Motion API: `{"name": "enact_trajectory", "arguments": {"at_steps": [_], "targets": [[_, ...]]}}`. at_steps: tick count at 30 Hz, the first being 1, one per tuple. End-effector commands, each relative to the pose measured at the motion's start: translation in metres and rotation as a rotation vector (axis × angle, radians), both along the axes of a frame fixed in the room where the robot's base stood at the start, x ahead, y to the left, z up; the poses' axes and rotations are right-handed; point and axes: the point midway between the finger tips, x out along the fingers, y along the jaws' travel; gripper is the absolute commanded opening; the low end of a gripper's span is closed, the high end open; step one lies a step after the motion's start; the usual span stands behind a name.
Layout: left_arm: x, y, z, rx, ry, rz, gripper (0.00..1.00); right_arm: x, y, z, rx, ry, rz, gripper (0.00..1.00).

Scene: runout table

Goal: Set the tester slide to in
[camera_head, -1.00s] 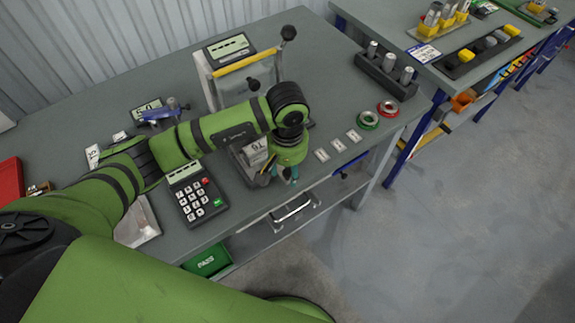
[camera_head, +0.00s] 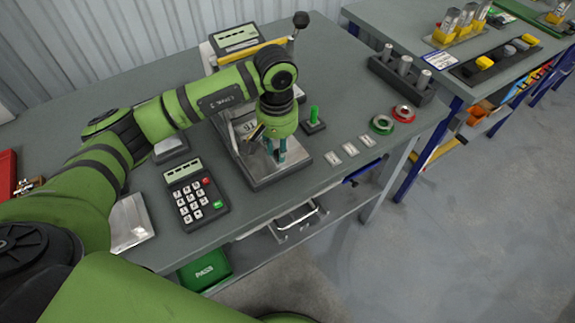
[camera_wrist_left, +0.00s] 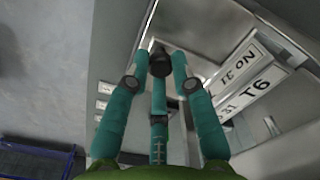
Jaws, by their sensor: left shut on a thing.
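The tester (camera_head: 262,180) is a dark base with a bright metal plate near the table's front edge, behind and right of the keypad. My left gripper (camera_head: 278,160) points down over the front part of this plate. In the left wrist view, its teal fingers (camera_wrist_left: 160,75) close around a dark knob (camera_wrist_left: 159,60), which I take to be the slide's handle. White labels, one reading T6 (camera_wrist_left: 258,88), are beside it on the tester. The fingers and wrist partly hide the slide in the head view. My right gripper is not in view.
The keypad (camera_head: 195,197) stands left of the tester. A green button (camera_head: 314,117) stands just behind it on the right. Small white labels (camera_head: 350,149), a green ring (camera_head: 382,124) and a red ring (camera_head: 404,113) lie to the right. A drawer handle (camera_head: 297,216) is below the front edge.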

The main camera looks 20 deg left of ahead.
Motion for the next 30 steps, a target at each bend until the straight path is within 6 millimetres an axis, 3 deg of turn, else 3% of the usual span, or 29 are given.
{"name": "enact_trajectory", "arguments": {"at_steps": [11, 12, 13, 30], "targets": [[0.0007, 0.0054, -0.0011, 0.005, 0.007, 0.002, 0.0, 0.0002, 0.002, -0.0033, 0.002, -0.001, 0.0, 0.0], [0.0007, 0.0054, -0.0011, 0.005, 0.007, 0.002, 0.36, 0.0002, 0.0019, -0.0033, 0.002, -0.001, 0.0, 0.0], [0.0006, 0.0054, -0.0012, 0.005, 0.008, 0.002, 0.48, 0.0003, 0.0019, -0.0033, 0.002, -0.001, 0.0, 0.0], [0.0014, 0.0031, 0.0002, 0.001, 0.002, 0.0, 0.48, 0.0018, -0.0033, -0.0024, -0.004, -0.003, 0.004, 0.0]]}}
